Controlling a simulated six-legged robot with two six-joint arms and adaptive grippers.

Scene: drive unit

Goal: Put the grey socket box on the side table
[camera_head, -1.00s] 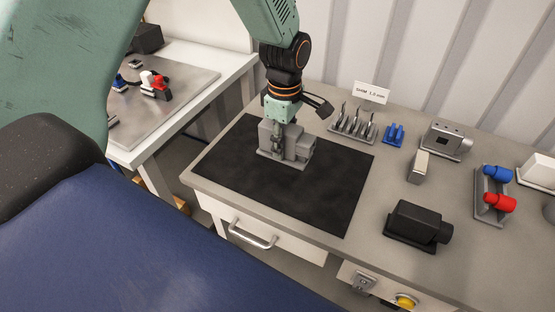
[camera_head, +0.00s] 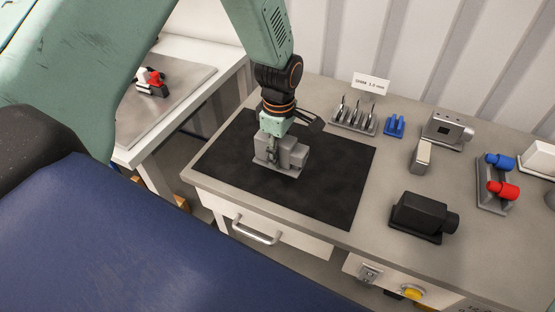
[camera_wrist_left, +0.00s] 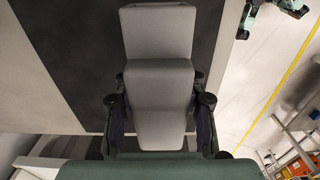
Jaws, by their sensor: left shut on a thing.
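The grey socket box (camera_head: 294,154), a stepped block on a flat base, is in my left gripper (camera_head: 272,148) above the black mat (camera_head: 335,185). The fingers are shut on it from both sides. The box also shows between the fingers in the left wrist view (camera_wrist_left: 158,82). It looks upright; I cannot tell how far its base is from the mat. The side table (camera_head: 205,50) is white and stands at the left, with a grey plate (camera_head: 185,92) on it.
A gap separates the side table from the workbench. A tool rack (camera_head: 354,120), a blue holder (camera_head: 394,126), a black motor-like block (camera_head: 420,214) and red and blue parts (camera_head: 497,182) stand right of the mat.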

